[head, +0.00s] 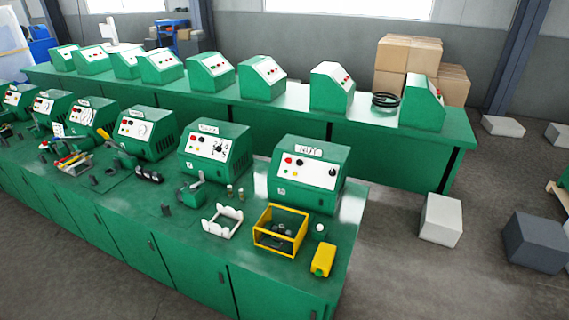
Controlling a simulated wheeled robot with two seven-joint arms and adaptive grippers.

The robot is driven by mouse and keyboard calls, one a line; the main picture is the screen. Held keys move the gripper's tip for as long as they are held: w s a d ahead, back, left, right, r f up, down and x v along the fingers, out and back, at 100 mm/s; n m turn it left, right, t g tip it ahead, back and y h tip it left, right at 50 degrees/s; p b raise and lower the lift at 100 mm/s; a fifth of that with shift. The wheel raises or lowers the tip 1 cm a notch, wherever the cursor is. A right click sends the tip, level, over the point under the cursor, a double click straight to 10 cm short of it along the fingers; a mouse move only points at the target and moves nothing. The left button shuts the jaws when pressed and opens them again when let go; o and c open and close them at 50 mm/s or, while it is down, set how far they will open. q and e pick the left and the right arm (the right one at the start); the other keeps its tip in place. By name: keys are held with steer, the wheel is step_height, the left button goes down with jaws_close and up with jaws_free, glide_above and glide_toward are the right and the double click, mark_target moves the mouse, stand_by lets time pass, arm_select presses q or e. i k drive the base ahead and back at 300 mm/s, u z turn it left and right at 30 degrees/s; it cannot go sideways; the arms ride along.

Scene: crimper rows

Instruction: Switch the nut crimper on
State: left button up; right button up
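The nearest machine (309,173) at the right end has a label, red and dark buttons and a black knob. The machine to its left (215,151) has a label, a dark knob and small switches. Further left stand a machine with a pale dial (147,131) and another with a dial (91,116). Neither of my grippers is in view.
Along the near bench (345,225) lie a yellow open frame (280,229), a yellow block (323,260), a white bracket (222,221) and small tools. A second green bench (400,161) with similar machines stands behind. Grey blocks (441,219) lie on the floor at right.

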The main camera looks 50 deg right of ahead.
mark_target(332, 172)
steer(key=u, duration=0.2)
steer(key=i, duration=0.85)
steer(key=z, duration=0.5)
steer(key=i, duration=0.75)
steer(key=z, duration=0.7)
